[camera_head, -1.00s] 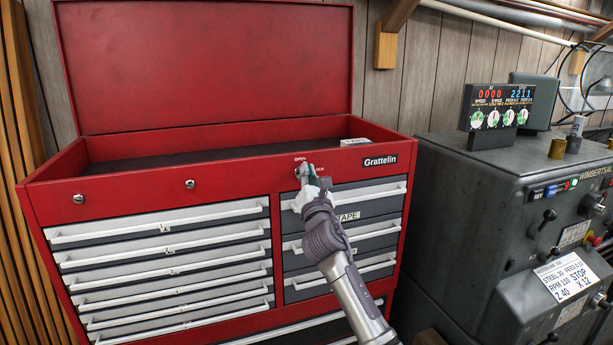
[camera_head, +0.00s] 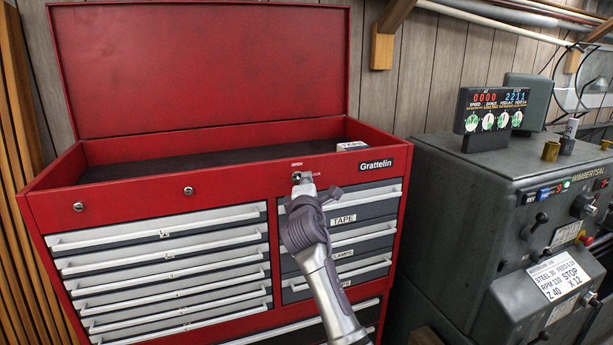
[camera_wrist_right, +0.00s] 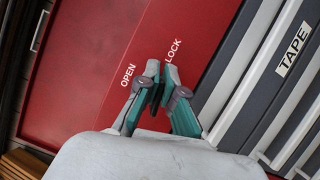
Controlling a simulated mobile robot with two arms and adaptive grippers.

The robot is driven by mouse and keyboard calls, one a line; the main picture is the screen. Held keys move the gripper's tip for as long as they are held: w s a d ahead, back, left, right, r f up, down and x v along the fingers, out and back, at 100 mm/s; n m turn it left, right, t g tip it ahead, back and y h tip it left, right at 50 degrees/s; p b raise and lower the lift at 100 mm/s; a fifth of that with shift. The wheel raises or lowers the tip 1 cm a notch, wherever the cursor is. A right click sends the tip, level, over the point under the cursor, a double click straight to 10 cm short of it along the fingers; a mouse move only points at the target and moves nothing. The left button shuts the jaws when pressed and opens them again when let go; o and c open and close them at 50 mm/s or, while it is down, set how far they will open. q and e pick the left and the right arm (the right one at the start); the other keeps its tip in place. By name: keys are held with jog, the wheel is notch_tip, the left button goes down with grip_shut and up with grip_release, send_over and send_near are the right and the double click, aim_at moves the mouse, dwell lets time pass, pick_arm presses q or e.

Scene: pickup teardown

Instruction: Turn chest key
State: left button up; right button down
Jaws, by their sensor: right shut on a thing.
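A red tool chest (camera_head: 120,189) labelled Grattelin stands in front of me with its lid up. My right gripper (camera_head: 299,178) is at the chest's front panel, just under the key lock by the OPEN label. In the right wrist view, the green fingertips of my right gripper (camera_wrist_right: 159,95) are closed around a small dark piece, which appears to be the chest key (camera_wrist_right: 157,96). It sits between the OPEN and LOCK labels. The fingers hide most of the key, and its exact angle cannot be made out. My left gripper is not in view.
Drawers with white handles (camera_head: 160,240) fill the chest front, close under my right gripper. Two round locks (camera_head: 188,190) sit further left on the red panel. A grey machine (camera_head: 470,200) with a display stands at the right. The open chest top looks mostly empty.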

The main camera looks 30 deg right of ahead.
jog(key=shift+f+m+g+y+p, duration=0.15)
jog(key=shift+m+g+y+p, duration=0.3)
jog(key=shift+m, duration=0.55)
jog(key=shift+f, duration=0.1)
jog(key=c, duration=1.3)
grip_release()
jog(key=v, duration=1.2)
